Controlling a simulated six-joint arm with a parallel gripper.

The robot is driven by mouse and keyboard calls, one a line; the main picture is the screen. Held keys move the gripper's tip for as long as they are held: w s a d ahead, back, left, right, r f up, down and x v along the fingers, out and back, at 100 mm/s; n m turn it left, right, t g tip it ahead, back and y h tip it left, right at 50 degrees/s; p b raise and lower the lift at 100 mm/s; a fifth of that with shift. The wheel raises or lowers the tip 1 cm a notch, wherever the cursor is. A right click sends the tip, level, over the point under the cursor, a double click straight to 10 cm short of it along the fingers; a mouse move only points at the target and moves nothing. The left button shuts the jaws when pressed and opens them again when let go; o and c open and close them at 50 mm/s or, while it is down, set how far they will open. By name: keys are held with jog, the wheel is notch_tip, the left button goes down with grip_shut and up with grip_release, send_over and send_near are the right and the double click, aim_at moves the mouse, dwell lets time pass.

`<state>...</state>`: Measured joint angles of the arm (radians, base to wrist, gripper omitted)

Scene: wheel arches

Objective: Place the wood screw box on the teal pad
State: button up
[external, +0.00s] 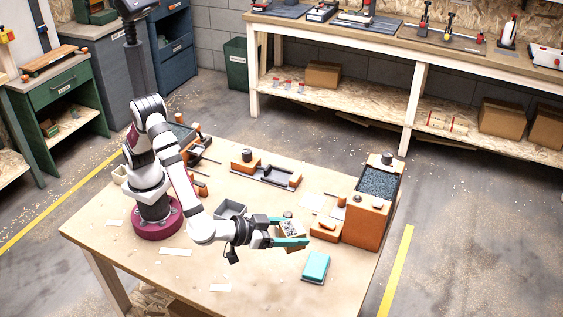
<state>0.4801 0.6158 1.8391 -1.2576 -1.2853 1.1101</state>
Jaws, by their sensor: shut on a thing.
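My gripper (291,231) has teal fingers and reaches out over the table toward the right. It is shut on a small box (291,229) with a patterned, speckled face, which looks like the wood screw box. The fingers hide part of the box's sides. The box seems to be held above the tabletop, but its exact height cannot be told. The teal pad (315,267) lies on the table near the front right edge, a little below and right of the box in the picture. The pad's top looks bare.
A tall orange bin (367,222) with dark grey contents stands at the table's right. A small orange block (325,228) sits beside it. A grey open tray (230,210) is behind my wrist. Orange fixtures (266,170) stand at the back. The front of the table is mostly clear.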

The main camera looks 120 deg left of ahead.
jog(key=shift+s+d+f, duration=0.25)
jog(key=shift+d, duration=0.35)
jog(key=shift+s+d+f, duration=0.2)
jog(key=shift+d+f, duration=0.05)
jog(key=shift+d, duration=0.3)
notch_tip(320, 180, down, 4)
jog(key=shift+a+r, duration=0.1)
jog(key=shift+r, duration=0.1)
send_over(317, 264)
jog(key=f, duration=0.7)
jog(key=shift+s+d+f, duration=0.1)
jog(key=shift+s+d, duration=0.05)
jog(key=shift+d, duration=0.1)
jog(key=shift+a+f, duration=0.2)
jog(key=shift+f, duration=1.9)
jog(key=shift+f, duration=0.15)
